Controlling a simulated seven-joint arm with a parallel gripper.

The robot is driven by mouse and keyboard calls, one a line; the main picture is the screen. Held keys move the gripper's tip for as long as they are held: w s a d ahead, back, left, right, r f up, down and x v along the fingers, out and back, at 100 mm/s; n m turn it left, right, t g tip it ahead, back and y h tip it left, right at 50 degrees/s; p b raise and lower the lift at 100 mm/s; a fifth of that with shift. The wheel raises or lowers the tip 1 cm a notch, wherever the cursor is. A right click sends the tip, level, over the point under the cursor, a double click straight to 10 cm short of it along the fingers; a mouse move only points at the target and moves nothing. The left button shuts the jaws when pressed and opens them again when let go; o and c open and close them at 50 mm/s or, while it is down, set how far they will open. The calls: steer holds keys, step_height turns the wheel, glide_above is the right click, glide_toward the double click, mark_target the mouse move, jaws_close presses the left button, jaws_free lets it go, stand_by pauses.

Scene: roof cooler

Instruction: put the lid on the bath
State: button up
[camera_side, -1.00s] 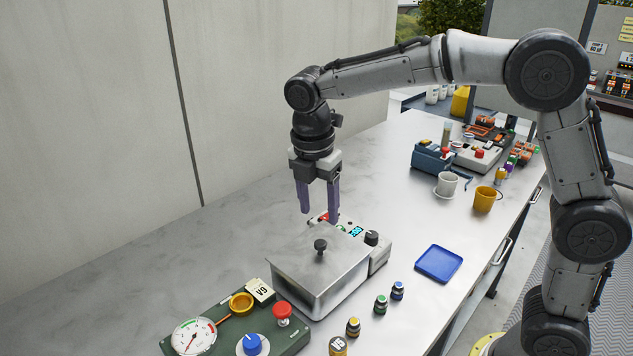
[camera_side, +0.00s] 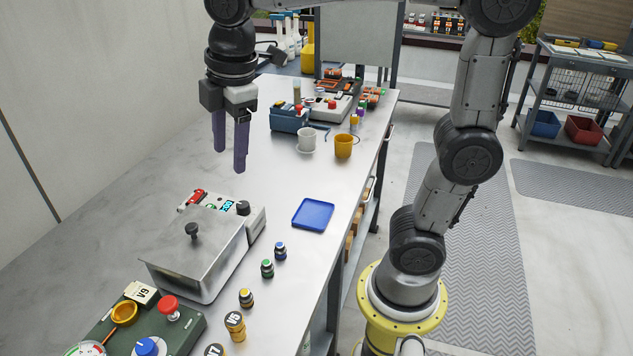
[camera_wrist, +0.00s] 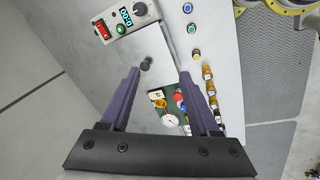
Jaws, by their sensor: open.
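The bath (camera_side: 217,281) is a metal box on the bench. Its flat grey lid (camera_side: 182,255) lies over the top, and I see no open gap, though the far edges are hard to judge. The lid's black knob (camera_side: 191,230) points up; in the wrist view the knob (camera_wrist: 146,64) shows between my fingertips, well below them. My gripper (camera_side: 229,160) has purple fingers; it is open, empty and pointing down, above and apart from the lid. It also shows in the wrist view (camera_wrist: 160,73).
A control unit (camera_side: 252,222) with a display adjoins the bath's far side. A green panel (camera_side: 180,335) with a red button stands in front. Small bottles (camera_side: 267,268) and a blue tray (camera_side: 313,214) lie to the right. Cups (camera_side: 343,146) stand farther back.

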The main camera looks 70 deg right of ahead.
steer(key=s+d+f+m+t, duration=0.1)
steer(key=s+f+m, duration=0.2)
steer(key=s+m, duration=0.3)
steer(key=s+d+f+m+t, duration=0.2)
steer(key=s+f+m, duration=0.1)
steer(key=s+m, duration=0.3)
steer(key=shift+s+d+f, duration=0.2)
steer(key=shift+s+f, duration=0.05)
steer(key=shift+s, duration=0.9)
